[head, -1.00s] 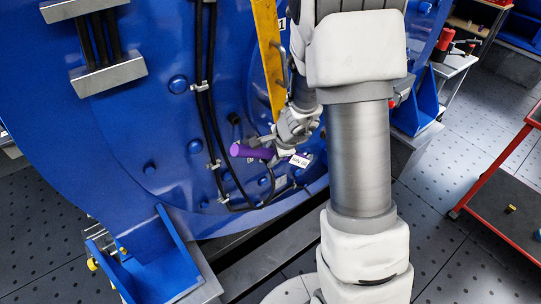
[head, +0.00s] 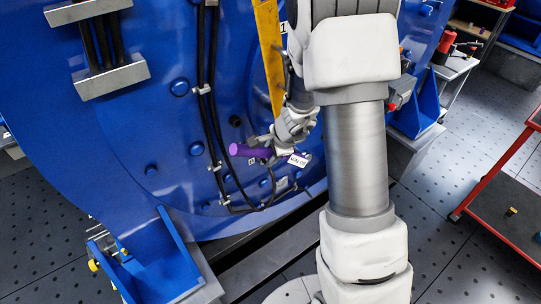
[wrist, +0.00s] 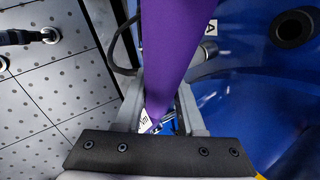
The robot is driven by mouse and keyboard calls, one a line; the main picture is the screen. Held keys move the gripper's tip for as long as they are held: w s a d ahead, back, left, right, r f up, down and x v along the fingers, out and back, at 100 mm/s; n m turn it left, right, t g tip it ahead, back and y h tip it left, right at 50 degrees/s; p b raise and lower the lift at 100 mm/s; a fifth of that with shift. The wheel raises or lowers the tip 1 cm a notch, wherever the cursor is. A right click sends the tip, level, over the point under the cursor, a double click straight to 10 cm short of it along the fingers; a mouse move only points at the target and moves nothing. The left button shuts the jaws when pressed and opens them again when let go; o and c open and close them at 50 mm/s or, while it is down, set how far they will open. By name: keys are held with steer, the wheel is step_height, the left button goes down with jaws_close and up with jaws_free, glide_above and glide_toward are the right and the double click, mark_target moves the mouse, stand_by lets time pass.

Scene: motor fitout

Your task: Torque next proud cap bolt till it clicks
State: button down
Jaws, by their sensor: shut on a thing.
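My gripper (head: 272,152) is shut on a purple torque wrench (head: 243,150), low in front of the blue motor housing (head: 115,165). The wrench also fills the middle of the wrist view (wrist: 170,45), running up between the fingers. A white tag (head: 299,160) sits at its right end, its text too small to read surely. Round blue bolt heads (head: 180,87) stand on the housing, with another (head: 196,148) left of the wrench. I cannot tell which bolt is proud, or whether the wrench's working end is seated on one; that end is hidden.
Black cables (head: 212,110) run down the housing close left of the wrench. A yellow bar (head: 269,60) stands above my gripper. A small "A" label (wrist: 211,27) and a dark round recess (wrist: 292,28) lie right of the wrench. A red-framed cart (head: 500,180) stands right.

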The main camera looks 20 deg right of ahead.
steer(key=shift+w+a, duration=0.2)
steer(key=shift+w, duration=0.35)
steer(key=shift+r, duration=0.15)
